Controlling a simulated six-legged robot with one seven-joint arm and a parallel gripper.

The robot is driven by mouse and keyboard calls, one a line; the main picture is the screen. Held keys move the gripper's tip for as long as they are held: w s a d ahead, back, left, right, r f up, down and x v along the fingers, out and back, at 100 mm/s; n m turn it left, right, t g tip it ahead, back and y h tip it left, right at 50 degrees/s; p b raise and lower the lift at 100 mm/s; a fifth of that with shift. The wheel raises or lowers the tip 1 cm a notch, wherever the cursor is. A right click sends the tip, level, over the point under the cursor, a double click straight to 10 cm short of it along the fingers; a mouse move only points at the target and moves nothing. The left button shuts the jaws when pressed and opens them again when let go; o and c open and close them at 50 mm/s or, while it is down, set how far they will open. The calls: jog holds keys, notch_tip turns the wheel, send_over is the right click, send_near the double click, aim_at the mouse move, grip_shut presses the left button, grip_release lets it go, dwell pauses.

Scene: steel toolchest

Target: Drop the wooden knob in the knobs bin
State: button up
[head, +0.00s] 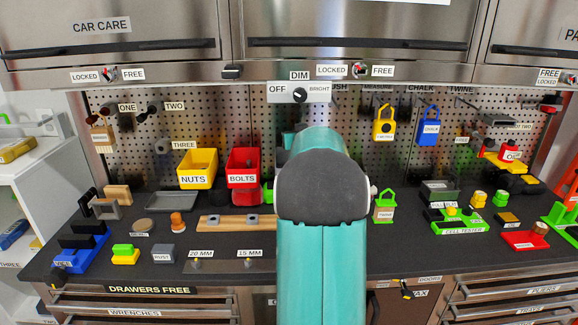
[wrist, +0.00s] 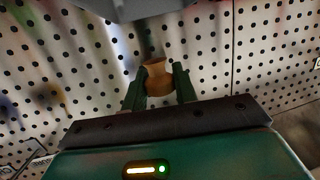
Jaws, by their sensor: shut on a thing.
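In the wrist view, my gripper (wrist: 158,86) has its two green fingers shut on the wooden knob (wrist: 156,72), a small tan-brown piece with a narrowed waist. The pegboard lies behind it. In the head view my own teal and dark arm fills the middle and hides the gripper and the knob. I can read no bin label saying knobs in either view; part of the bench and pegboard is hidden behind my arm.
A yellow NUTS bin (head: 197,168) and a red BOLTS bin (head: 243,167) hang on the pegboard left of my arm. A wooden strip (head: 222,224) lies on the bench (head: 150,265). A red tray (head: 522,241) sits at right. Steel cabinets (head: 350,40) overhang the bench.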

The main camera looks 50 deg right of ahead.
jog(key=shift+s+a+r, duration=0.15)
jog(key=shift+s+r, duration=0.05)
jog(key=shift+r, duration=0.05)
jog(key=shift+d+f, duration=0.2)
jog(key=shift+a+f, duration=0.15)
jog(key=shift+f, duration=2.7)
jog(key=o, duration=1)
jog(key=v, duration=1.3)
jog(key=shift+s+a, duration=0.25)
jog(key=shift+s, duration=0.05)
